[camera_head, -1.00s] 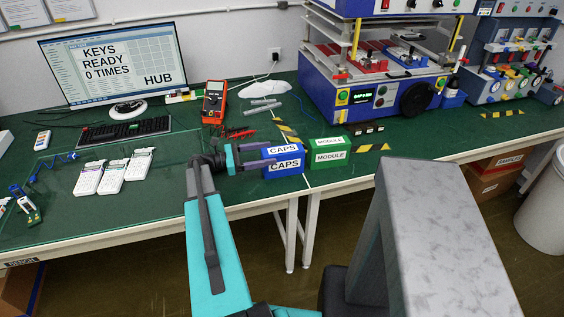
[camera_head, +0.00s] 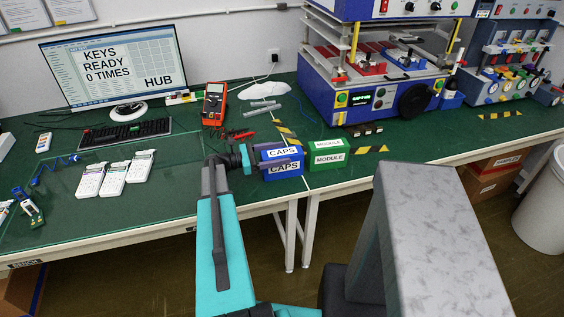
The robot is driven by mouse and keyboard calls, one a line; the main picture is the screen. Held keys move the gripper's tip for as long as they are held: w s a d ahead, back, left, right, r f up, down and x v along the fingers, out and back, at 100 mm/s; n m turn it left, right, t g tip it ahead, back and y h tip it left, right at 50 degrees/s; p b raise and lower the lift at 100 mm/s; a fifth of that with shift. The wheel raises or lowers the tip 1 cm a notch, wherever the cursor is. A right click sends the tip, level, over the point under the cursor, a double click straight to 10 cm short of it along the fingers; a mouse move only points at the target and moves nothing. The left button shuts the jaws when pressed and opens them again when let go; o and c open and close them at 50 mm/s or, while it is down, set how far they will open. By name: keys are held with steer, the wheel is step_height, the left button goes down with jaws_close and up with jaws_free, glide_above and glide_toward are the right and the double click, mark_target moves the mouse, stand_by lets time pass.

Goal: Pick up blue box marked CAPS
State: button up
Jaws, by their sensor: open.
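The blue box marked CAPS (camera_head: 284,173) stands near the front edge of the green bench, with white CAPS labels on its top and front. My gripper (camera_head: 284,157) reaches in from the left, its jaws apart. One finger lies across the top of the box and the other across its front, partly covering the labels. I cannot tell whether the fingers touch the box. The box sits upright on the bench.
A green MODULE box (camera_head: 327,154) stands close to the right of the CAPS box. Several white keypads (camera_head: 114,175) lie to the left. A red multimeter (camera_head: 214,103) stands behind. A blue test machine (camera_head: 372,97) stands back right. The bench front edge is just before the boxes.

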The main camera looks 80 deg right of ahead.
steer(key=shift+s+d, duration=0.25)
steer(key=shift+s, duration=0.45)
steer(key=shift+c, duration=0.5)
steer(key=c, duration=1.6)
steer(key=shift+r, duration=0.15)
steer(key=shift+r+b, duration=1)
steer(key=shift+r, duration=3.9)
